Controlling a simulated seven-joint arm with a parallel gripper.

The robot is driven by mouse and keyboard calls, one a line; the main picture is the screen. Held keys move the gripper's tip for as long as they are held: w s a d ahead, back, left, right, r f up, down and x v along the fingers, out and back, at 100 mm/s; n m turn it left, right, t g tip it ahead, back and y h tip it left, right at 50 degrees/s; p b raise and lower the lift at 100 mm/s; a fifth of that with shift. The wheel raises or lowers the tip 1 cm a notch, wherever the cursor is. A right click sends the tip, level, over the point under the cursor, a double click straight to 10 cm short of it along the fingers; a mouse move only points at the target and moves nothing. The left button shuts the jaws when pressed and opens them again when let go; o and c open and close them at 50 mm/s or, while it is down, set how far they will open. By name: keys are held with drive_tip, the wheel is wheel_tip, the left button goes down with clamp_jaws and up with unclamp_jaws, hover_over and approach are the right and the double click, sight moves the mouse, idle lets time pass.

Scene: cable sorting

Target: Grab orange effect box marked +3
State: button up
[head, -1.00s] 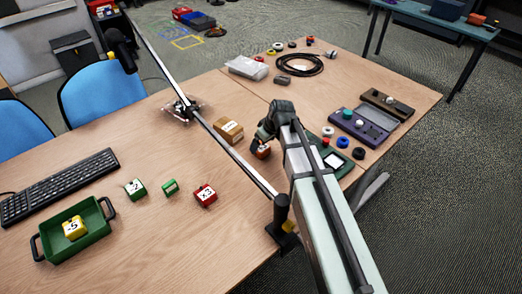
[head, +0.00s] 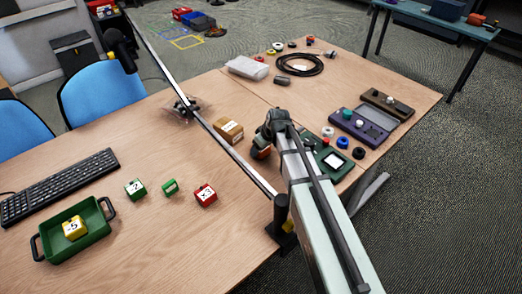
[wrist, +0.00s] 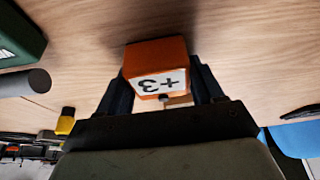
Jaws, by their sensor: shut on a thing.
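The orange effect box (wrist: 157,64) shows its white +3 label in the wrist view, where the label reads upside down. My gripper (wrist: 160,88) is shut on it, with one dark finger on each side. In the head view my gripper (head: 262,147) is at the middle of the table, right of the cardboard box (head: 229,130). There the orange box (head: 262,152) is mostly hidden by the gripper. I cannot tell how far it is off the table.
A red box (head: 205,195) and green boxes (head: 135,188) stand to the left. A yellow box (head: 75,228) lies in the green tray (head: 105,235). A green device (head: 327,160) is close right.

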drive_tip(key=c, duration=0.5)
drive_tip(key=shift+o, duration=0.2)
